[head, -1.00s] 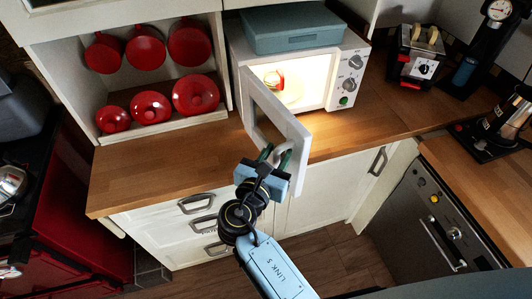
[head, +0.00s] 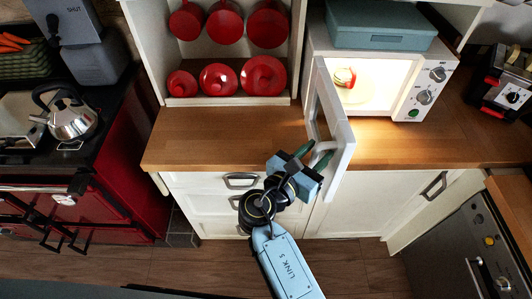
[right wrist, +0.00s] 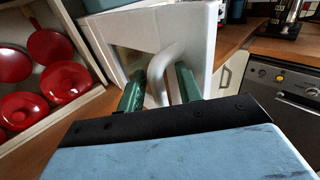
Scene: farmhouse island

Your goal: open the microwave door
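The white microwave (head: 407,104) stands on the wooden counter, its lit inside showing a red and yellow item (head: 344,77). Its white door (head: 341,133) is hinged at the left and stands swung well out towards me, seen nearly edge-on. My right gripper (head: 317,156) is at the door's free end. In the right wrist view my right gripper (right wrist: 160,72) has its two green fingers apart, one on each side of the pale door handle (right wrist: 168,66), with small gaps showing. My left gripper is not in view.
A blue-grey box (head: 380,25) lies on top of the microwave. Red pots (head: 263,75) fill the shelf at left. The counter (head: 230,132) left of the door is clear. A toaster (head: 505,90) stands at right, and a kettle (head: 70,118) on the red stove.

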